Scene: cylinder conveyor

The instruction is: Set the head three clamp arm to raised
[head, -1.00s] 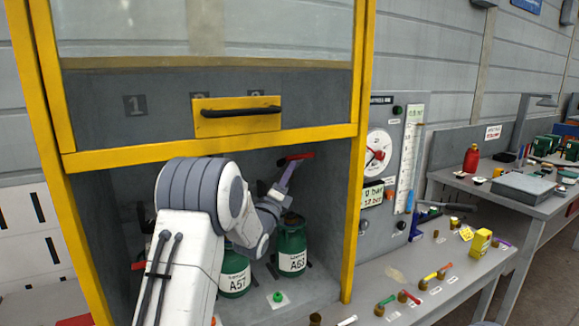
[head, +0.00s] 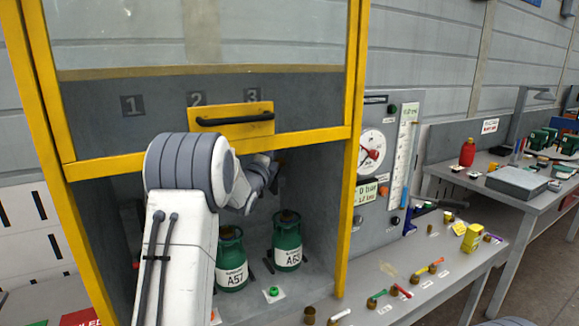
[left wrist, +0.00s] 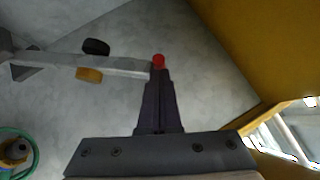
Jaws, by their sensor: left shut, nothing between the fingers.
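My left gripper (left wrist: 159,100) is shut and empty. In the left wrist view its fingertips are at the red end (left wrist: 158,60) of a grey clamp arm (left wrist: 115,65), which runs left past a black knob and a brass-coloured piece. I cannot tell whether they touch. In the head view my left arm reaches into the yellow-framed cabinet below the number 3 plate (head: 252,97). The gripper is dark and indistinct there, above the green cylinder A63 (head: 287,243), and the clamp's red end is not visible. My right gripper is not in view.
Green cylinder A57 (head: 232,270) stands left of A63, partly behind my arm. The cabinet's yellow frame (head: 352,150) and raised glass front with a black handle (head: 235,118) border the opening. A gauge panel (head: 385,165) and a bench with small fittings are at the right.

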